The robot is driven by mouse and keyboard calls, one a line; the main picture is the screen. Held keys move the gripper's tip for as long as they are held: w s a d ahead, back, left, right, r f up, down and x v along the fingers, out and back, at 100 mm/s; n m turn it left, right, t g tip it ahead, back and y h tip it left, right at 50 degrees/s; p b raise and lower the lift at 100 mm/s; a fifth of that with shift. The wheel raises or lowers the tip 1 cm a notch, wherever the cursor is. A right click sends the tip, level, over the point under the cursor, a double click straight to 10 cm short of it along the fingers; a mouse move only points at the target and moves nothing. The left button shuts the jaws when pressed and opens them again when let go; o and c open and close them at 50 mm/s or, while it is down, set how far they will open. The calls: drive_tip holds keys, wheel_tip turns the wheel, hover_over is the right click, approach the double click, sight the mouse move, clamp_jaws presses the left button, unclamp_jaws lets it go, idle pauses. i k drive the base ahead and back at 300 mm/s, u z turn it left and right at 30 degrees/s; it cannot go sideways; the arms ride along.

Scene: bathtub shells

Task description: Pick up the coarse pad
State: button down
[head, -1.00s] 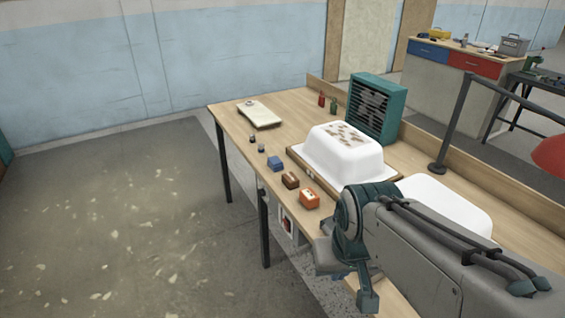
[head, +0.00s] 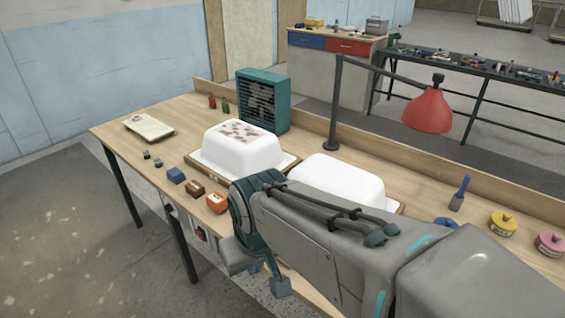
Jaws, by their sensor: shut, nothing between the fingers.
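Three small block-shaped pads lie in a row near the table's front edge in the head view: a blue block (head: 176,175), a brown block (head: 195,189) and an orange block (head: 216,202) with a pale mark on its side. I cannot tell from their surfaces which one is the coarse pad. My gripper (head: 280,287) hangs at the front edge of the table, to the right of and nearer than the orange block. It is shut and empty, partly hidden by my own arm.
Two white tub shells stand behind the blocks, the left one (head: 240,152) with brown patches, the right one (head: 338,180) partly behind my arm. A teal fan (head: 263,100), a red lamp (head: 428,110) and a clipboard-like tray (head: 149,127) are also on the table (head: 120,135).

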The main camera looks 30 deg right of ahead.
sight(195, 189)
drive_tip(key=k, duration=0.5)
drive_tip(key=u, duration=1)
drive_tip(key=i, duration=2.6)
drive_tip(key=z, duration=2.15)
